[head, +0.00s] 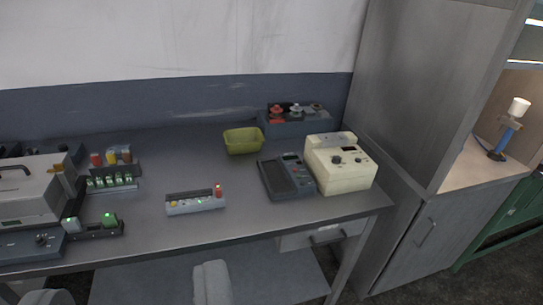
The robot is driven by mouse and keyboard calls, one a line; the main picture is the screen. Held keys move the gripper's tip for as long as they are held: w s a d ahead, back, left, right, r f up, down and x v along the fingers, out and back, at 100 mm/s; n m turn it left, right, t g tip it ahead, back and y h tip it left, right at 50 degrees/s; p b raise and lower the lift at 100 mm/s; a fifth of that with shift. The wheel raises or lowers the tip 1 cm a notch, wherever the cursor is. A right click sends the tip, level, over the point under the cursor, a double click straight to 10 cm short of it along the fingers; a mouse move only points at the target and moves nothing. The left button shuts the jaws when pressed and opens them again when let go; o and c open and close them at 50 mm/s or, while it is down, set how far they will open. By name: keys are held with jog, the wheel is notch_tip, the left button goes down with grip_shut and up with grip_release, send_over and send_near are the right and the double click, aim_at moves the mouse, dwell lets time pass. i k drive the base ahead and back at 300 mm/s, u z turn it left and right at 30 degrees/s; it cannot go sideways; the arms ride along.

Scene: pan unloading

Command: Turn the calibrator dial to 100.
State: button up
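A cream box (345,180) stands near the right end of the grey workbench and looks like the calibrator, but I can read no label. Its sloped top face has a dark dial (337,160), a smaller knob beside it and a small dark display (348,149). The dial's setting and the display's reading are too small to make out. My gripper does not show clearly in the head view, so I cannot see its fingers.
A dark keypad device (287,178) sits just left of the cream box. A yellow-green bin (243,141), a grey button panel (195,203) and a dark box with knobs (296,122) share the workbench (240,221). A tall grey cabinet (405,90) rises close on the right.

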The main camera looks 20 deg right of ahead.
aim_at(336, 160)
jog(key=z, duration=0.4)
jog(key=i, duration=1.85)
jog(key=u, duration=0.25)
